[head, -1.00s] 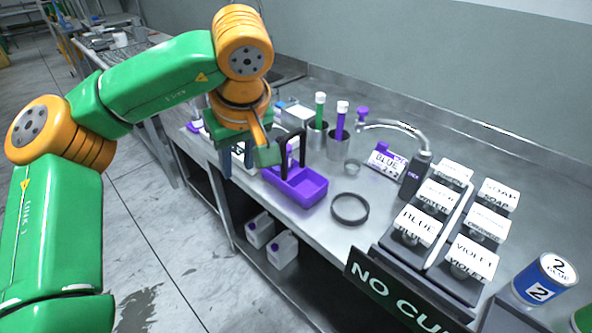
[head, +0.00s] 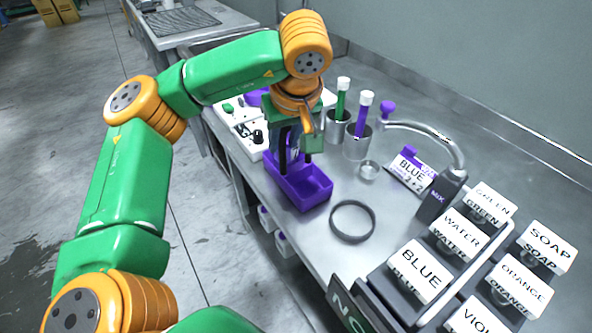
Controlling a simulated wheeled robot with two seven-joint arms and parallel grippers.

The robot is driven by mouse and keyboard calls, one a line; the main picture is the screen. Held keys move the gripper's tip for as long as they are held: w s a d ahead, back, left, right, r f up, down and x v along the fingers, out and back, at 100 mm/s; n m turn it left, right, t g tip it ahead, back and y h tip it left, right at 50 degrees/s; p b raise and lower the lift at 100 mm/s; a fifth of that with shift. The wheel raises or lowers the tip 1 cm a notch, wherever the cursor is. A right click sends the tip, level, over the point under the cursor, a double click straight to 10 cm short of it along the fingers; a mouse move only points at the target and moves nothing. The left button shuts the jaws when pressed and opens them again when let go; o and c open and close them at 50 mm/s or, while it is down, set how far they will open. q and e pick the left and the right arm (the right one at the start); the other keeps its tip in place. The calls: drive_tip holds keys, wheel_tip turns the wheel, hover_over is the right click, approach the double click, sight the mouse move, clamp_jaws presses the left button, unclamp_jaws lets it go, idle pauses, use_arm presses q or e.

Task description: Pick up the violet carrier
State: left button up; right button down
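The violet carrier (head: 316,192) is an open tray with divided wells on the steel bench, left of centre. Dark upright bars, which look like its handle, rise from its far part. My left gripper (head: 296,150) comes down from above over this part, with its fingers among the dark bars. The bars and the green gripper block hide the fingertips, so I cannot tell whether they touch or close on the handle. The carrier appears to rest on the bench. My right gripper is out of view.
A dark ring (head: 352,221) lies right of the carrier. Metal cups with a green tube (head: 341,104) and a violet tube (head: 362,120) stand behind. Labelled blocks (head: 421,270) and a mixer tap (head: 440,195) occupy the right.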

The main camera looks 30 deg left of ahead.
sight(284, 147)
use_arm(q)
drive_tip(key=x, duration=0.4)
drive_tip(key=shift+w+f, duration=0.1)
drive_tip(key=shift+f, duration=0.3)
clamp_jaws()
drive_tip(key=shift+r, duration=0.1)
idle(0.8)
